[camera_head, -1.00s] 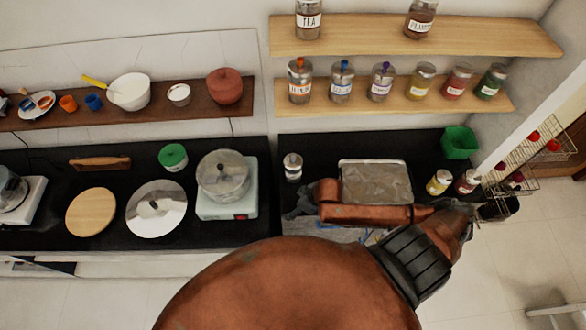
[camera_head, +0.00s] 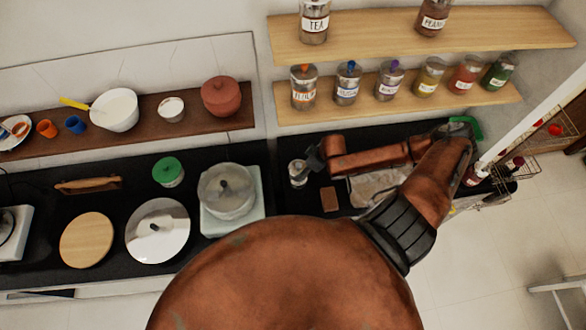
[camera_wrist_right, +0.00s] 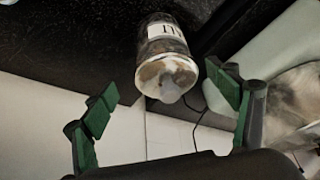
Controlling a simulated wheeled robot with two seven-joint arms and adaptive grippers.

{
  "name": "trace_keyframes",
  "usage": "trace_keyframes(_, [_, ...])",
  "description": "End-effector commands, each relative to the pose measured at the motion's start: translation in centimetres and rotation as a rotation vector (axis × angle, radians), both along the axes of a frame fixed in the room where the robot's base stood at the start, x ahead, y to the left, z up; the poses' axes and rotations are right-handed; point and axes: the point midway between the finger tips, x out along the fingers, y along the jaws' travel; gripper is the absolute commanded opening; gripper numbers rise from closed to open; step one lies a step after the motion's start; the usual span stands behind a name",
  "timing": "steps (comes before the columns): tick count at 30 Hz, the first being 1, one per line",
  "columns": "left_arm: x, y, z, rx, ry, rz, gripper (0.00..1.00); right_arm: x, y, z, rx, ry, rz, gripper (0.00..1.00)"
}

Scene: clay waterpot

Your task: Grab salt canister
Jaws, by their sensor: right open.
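A small clear glass jar with a white label and pale contents, likely the salt canister (camera_head: 298,172), stands on the black counter in the head view. My right gripper (camera_head: 312,158) is close by at its right side. In the right wrist view the jar (camera_wrist_right: 166,62) shows large at the top middle, its label only partly readable. The open green-padded fingers of my right gripper (camera_wrist_right: 162,93) lie to either side, with the jar ahead between them and nothing held. I cannot tell whether a finger touches it. My left gripper is not in view.
A cooker with a pot (camera_head: 229,190) stands left of the jar. A brown block (camera_head: 329,199) lies to its right, near a foil-like tray (camera_head: 372,192) partly under my arm. Spice jars (camera_head: 346,84) line the shelf above. A green-lidded jar (camera_head: 168,171) stands further left.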

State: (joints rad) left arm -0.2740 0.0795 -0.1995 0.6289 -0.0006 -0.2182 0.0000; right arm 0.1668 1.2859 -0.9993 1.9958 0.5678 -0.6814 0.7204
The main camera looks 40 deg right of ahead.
Motion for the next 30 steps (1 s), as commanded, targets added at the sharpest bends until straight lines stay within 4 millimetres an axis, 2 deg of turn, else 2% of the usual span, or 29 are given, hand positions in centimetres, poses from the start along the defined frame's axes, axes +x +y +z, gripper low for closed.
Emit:
trace_keyframes(9, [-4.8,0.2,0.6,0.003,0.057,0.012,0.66,1.3,0.8,-2.9,0.002,0.001,-0.001,0.8])
trace_keyframes(12, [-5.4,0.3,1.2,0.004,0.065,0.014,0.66,1.9,1.2,-4.1,0.001,-0.001,-0.001,0.8])
trace_keyframes(15, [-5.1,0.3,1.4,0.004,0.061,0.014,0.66,2.3,1.5,-5.5,0.001,0.0,-0.001,0.8])
trace_keyframes(18, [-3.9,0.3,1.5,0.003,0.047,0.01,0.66,2.7,1.5,-6.3,0.0,0.0,0.0,0.8])
trace_keyframes(24, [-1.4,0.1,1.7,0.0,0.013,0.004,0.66,2.7,1.6,-6.6,0.0,0.0,0.001,0.8])
trace_keyframes(26, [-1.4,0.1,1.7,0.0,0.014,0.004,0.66,2.7,1.6,-6.6,0.0,0.0,0.001,0.8])
trace_keyframes(30, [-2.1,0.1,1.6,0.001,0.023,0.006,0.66,2.7,1.6,-6.6,0.0,0.0,0.001,0.71])
